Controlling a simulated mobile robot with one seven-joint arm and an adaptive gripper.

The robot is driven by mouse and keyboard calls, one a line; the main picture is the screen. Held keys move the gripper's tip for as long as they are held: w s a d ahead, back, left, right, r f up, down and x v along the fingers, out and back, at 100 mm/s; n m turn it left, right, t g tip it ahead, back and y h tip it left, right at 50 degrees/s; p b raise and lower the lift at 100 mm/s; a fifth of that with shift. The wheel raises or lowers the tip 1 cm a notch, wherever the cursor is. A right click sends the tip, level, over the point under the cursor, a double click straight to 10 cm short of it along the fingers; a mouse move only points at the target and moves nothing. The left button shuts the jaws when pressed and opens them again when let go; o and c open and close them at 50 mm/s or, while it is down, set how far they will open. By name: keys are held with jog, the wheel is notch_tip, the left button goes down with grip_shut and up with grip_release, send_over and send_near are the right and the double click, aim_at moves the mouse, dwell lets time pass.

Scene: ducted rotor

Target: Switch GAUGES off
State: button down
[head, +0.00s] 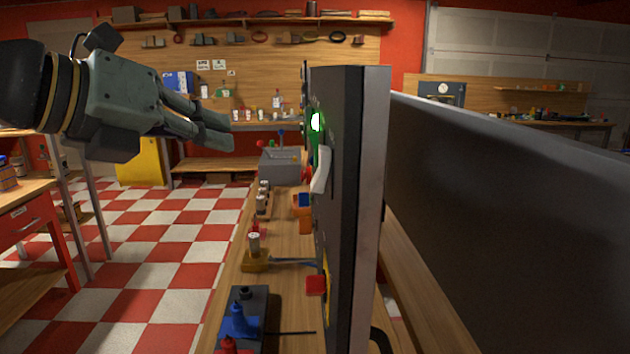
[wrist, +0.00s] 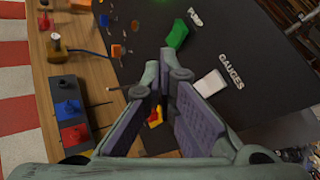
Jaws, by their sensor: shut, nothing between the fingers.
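The black upright panel (head: 362,200) stands on the bench and shows nearly edge-on in the head view. In the wrist view, a white rocker switch (wrist: 210,84) sits beside the word GAUGES (wrist: 231,72) on the panel face. The white switch also shows in the head view (head: 320,170), tilted out from the panel. My gripper (head: 224,131) is shut and empty, left of the panel and apart from it in the head view. In the wrist view my gripper's fingertips (wrist: 172,66) appear left of the white switch.
A green switch (wrist: 177,33) is on the panel near another label. A green lamp (head: 316,122) glows on it. A box with blue and red knobs (wrist: 68,108) and several small controls stand on the wooden bench. The checkered floor left of the bench is clear.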

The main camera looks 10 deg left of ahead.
aim_at(321, 169)
jog(key=w+d+f+b, duration=0.2)
jog(key=d+f+b, duration=0.1)
jog(key=d+b, duration=0.2)
jog(key=shift+d+f, duration=0.35)
jog(key=shift+d, duration=1.05)
jog(key=shift+w, duration=0.1)
dwell(0.4)
jog(key=shift+w+d+f+b, duration=0.15)
jog(key=shift+d+f+b, duration=0.05)
jog(key=shift+d+b, duration=0.15)
jog(key=shift+w+d+f, duration=0.1)
jog(key=shift+d+f, duration=0.05)
jog(key=shift+d, duration=0.25)
dwell(0.7)
jog(key=shift+a, duration=0.1)
jog(key=shift+s+a+r, duration=0.25)
jog(key=shift+a+r, duration=0.1)
jog(key=shift+a, duration=0.35)
